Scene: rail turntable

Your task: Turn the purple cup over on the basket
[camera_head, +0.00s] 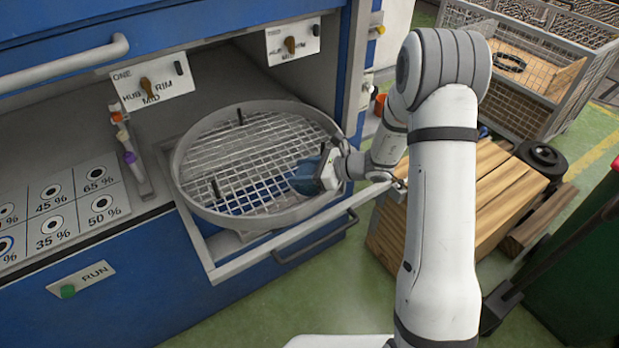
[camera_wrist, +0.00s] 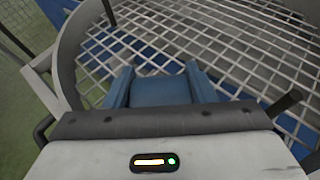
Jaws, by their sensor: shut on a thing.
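My gripper (camera_head: 312,176) is over the right part of the round mesh basket (camera_head: 180,165), low and close to the mesh. In the wrist view, its two blue fingers (camera_wrist: 160,80) point at the mesh, with a blue-grey body (camera_wrist: 160,92) between them. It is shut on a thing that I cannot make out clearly. No clearly purple cup shows between the fingers. The basket also shows in the wrist view (camera_wrist: 68,60).
The basket sits on a pulled-out rail frame (camera_head: 290,235) at the blue cabinet's opening. Dark pegs (camera_head: 215,188) stand up around the basket. A percentage panel (camera_head: 60,210) is at left. A wooden crate (camera_head: 480,190) and a wire cage (camera_head: 530,65) stand at right.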

